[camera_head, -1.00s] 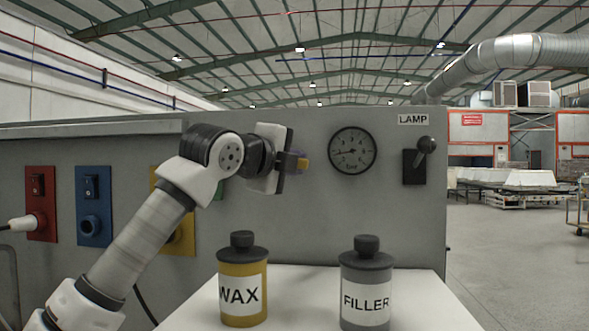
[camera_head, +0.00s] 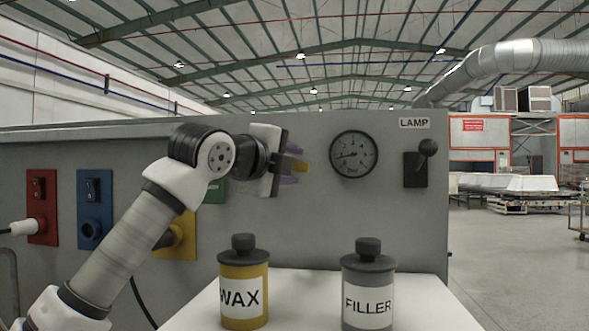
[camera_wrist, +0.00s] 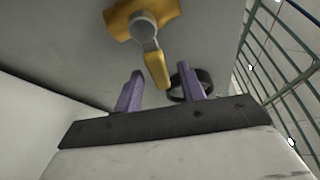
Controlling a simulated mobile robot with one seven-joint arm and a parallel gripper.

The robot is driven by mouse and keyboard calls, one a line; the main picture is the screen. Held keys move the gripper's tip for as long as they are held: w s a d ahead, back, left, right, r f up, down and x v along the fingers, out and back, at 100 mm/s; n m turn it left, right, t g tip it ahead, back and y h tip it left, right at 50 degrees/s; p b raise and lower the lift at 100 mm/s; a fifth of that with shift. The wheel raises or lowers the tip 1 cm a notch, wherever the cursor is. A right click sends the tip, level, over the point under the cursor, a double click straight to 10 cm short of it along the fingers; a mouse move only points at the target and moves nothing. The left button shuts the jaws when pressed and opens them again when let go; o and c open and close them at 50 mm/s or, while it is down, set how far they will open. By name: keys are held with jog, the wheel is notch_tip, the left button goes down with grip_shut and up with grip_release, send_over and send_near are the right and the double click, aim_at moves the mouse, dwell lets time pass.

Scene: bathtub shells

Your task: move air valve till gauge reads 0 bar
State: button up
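The air valve is yellow with a lever handle; in the wrist view its body (camera_wrist: 143,18) is at the top and its lever (camera_wrist: 158,70) points down toward my gripper (camera_wrist: 160,88). The two purple fingers stand apart on either side of the lever tip, with gaps visible. The round gauge (camera_head: 354,154) is on the grey panel. Its needle points left and slightly down; the numbers are too small to read surely.
A LAMP switch (camera_head: 415,169) is right of the gauge. A yellow WAX bottle (camera_head: 243,285) and a grey FILLER bottle (camera_head: 368,290) stand on a white surface below. Red (camera_head: 42,205) and blue (camera_head: 95,208) socket plates are at left.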

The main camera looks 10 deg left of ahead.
jog(key=b+v, duration=0.2)
jog(key=v, duration=1)
jog(key=shift+b, duration=0.35)
jog(key=shift+a, duration=0.1)
